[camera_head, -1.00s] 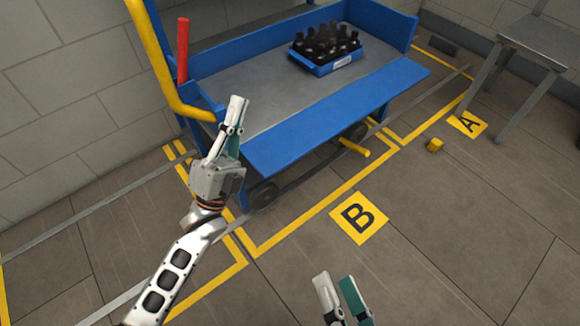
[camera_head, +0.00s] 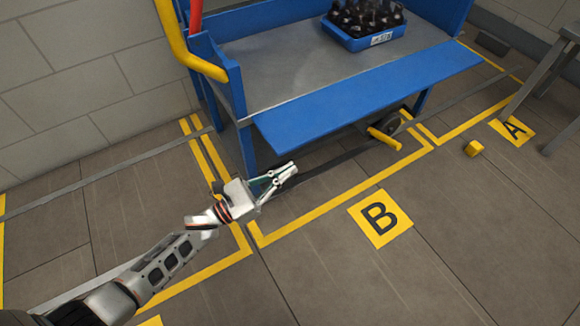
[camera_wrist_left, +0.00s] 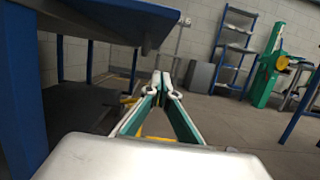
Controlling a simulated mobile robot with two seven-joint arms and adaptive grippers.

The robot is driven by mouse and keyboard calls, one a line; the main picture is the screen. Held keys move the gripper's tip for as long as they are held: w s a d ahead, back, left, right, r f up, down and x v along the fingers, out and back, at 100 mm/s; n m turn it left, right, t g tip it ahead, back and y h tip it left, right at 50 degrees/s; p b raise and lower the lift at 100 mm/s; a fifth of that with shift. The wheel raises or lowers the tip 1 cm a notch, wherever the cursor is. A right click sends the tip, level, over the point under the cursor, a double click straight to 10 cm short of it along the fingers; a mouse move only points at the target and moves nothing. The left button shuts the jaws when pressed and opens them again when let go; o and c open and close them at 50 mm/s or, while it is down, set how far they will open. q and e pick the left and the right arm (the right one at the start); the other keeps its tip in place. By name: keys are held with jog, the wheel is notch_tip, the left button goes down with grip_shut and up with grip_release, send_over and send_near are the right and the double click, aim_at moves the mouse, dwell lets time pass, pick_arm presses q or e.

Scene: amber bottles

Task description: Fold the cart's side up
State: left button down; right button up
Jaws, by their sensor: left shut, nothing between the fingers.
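The blue cart (camera_head: 290,85) stands at the upper middle of the head view. Its near side panel (camera_head: 365,95) is folded down and slopes outward from the grey deck. My left gripper (camera_head: 292,169) is shut and empty, low in front of the cart's near left leg and below the panel. In the left wrist view my left gripper (camera_wrist_left: 163,80) points forward with its fingertips together. The underside of the panel (camera_wrist_left: 110,18) shows above and left of the fingers there, with a blue cart leg (camera_wrist_left: 20,90) at the left edge. My right gripper is not in view.
A blue crate of dark bottles (camera_head: 365,36) stands on the deck. A yellow handle (camera_head: 180,45) and a red object (camera_head: 196,14) are at the cart's left end. A yellow pedal (camera_head: 384,138) juts out below. The floor around marker B (camera_head: 380,218) is clear.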

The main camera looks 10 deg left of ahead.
pick_arm(q)
jog(key=w+d+r, duration=0.5)
jog(key=shift+d+r+p, duration=0.15)
jog(key=shift+r+p, duration=0.2)
jog(key=shift+r, duration=0.05)
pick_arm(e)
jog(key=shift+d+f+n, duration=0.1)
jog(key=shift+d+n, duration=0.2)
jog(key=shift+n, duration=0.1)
